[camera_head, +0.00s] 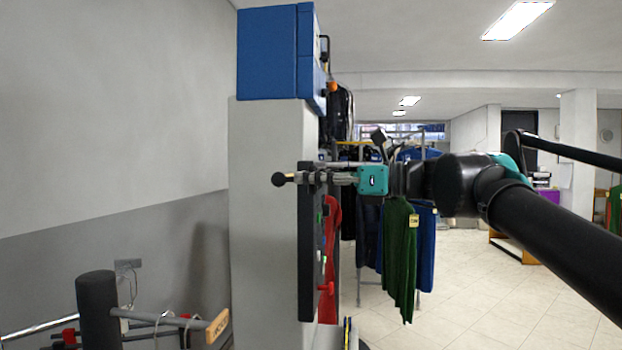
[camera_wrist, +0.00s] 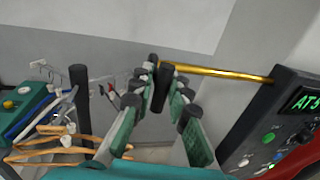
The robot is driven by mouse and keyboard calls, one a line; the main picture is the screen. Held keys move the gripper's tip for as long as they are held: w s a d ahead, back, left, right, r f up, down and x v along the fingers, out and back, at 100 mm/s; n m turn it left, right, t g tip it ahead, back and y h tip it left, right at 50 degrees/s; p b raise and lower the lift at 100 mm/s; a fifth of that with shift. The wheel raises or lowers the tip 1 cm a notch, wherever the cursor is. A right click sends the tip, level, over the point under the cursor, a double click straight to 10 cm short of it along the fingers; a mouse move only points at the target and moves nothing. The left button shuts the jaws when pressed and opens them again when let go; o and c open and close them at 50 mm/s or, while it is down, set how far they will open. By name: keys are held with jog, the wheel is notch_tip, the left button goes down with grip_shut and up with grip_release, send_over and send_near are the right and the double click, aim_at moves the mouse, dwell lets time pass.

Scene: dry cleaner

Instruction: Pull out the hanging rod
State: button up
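The hanging rod is a golden bar (camera_wrist: 215,72) in the wrist view, running left from a dark control panel (camera_wrist: 290,115) to a black cylindrical handle (camera_wrist: 160,88). A black round end (camera_head: 278,179) shows just left of my fingers in the head view. My gripper (camera_head: 312,178) points left, level with the panel's top. In the wrist view my gripper (camera_wrist: 162,82) has its fingers apart, with the handle seen between the tips. Narrow gaps seem to lie on each side. Whether a finger touches the handle I cannot tell.
The panel (camera_head: 312,270) is fixed beside a pale pillar (camera_head: 265,200), with a blue box (camera_head: 268,55) above. Green and blue garments (camera_head: 402,255) hang behind my gripper. Wooden hangers (camera_wrist: 60,145) are at the wrist view's left. The tiled floor at right is open.

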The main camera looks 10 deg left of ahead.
jog(key=o, duration=0.4)
jog(key=shift+o, duration=0.2)
jog(key=shift+d, duration=0.15)
jog(key=v, duration=1.1)
jog(key=shift+d, duration=0.4)
jog(key=shift+s, duration=0.15)
